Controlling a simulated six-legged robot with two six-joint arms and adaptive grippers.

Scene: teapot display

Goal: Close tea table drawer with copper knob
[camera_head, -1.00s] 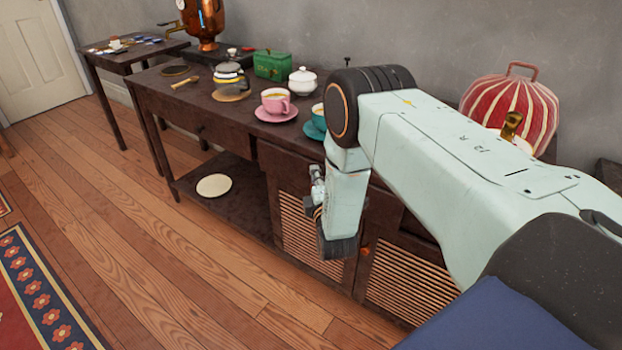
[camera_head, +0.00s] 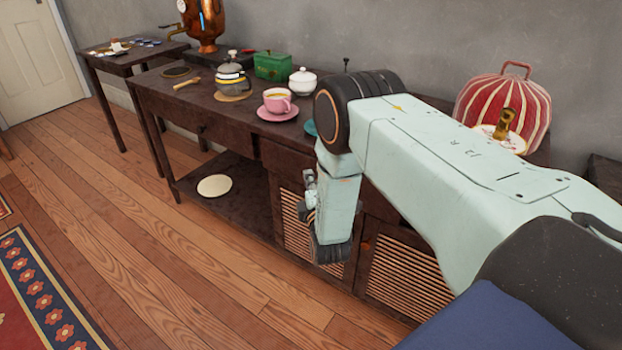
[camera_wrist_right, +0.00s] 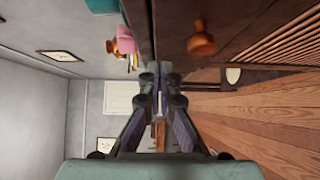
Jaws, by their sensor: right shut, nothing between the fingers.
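The dark wooden tea table (camera_head: 222,131) runs along the wall in the head view. A drawer front (camera_head: 287,160) shows beneath its top, left of my right arm, which hides the part farther right. How far this drawer stands out is unclear. A round copper knob (camera_wrist_right: 201,42) shows on a dark wooden front in the right wrist view, to the right of my fingers and apart from them. My right gripper (camera_wrist_right: 158,72) is shut and empty, pointing along the table front. In the head view the right gripper (camera_head: 310,196) is partly hidden by its wrist. My left gripper is out of view.
On the tabletop stand a pink cup (camera_head: 277,101), a glass teapot (camera_head: 231,79), a white sugar bowl (camera_head: 302,82) and a green box (camera_head: 272,66). Slatted cabinet doors (camera_head: 408,281) are below. The wooden floor (camera_head: 170,240) in front is open.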

